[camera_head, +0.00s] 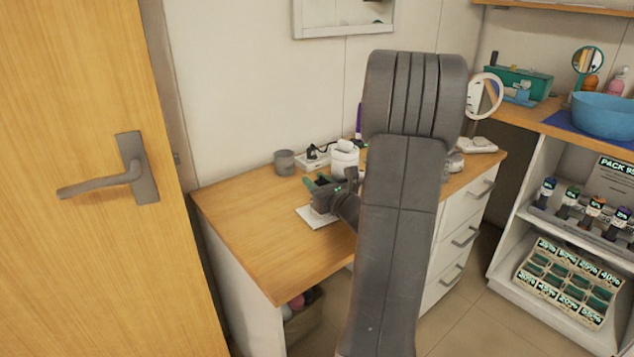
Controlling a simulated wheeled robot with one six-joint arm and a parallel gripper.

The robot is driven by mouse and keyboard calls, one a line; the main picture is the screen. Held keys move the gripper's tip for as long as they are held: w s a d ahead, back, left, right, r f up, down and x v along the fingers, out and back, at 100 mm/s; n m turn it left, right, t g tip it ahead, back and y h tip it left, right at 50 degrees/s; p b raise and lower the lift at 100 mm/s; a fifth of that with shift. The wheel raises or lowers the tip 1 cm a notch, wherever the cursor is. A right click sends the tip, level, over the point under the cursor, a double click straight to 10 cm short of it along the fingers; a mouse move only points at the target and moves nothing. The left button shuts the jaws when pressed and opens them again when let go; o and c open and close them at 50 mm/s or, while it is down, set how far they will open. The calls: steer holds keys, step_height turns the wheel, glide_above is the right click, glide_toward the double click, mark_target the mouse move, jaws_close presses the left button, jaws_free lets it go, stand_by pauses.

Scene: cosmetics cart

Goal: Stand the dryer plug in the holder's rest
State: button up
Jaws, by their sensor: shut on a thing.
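My gripper (316,184), with green fingertips, is above the left-middle part of the wooden desk. It is shut on a small dark thing between its fingers; this is too small to identify surely as the dryer plug. A black plug-like piece (312,152) sits at a white power strip (313,161) by the wall, behind the gripper. A white rounded object (345,157), possibly the holder, stands to the right of the strip; its rest cannot be made out. My arm hides part of the desk to its right.
A flat white piece (318,217) lies on the desk (262,225) below my gripper. A grey cup (285,162) stands at the back left. The desk's front left is clear. A round mirror (484,97) stands right of my arm. A wooden door (95,240) is at left.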

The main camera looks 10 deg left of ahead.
steer(key=shift+f+b, duration=1.6)
steer(key=shift+f, duration=0.15)
steer(key=o, duration=1.1)
steer(key=shift+r, duration=0.1)
steer(key=p+v, duration=0.1)
steer(key=v, duration=1.3)
steer(key=shift+a, duration=0.1)
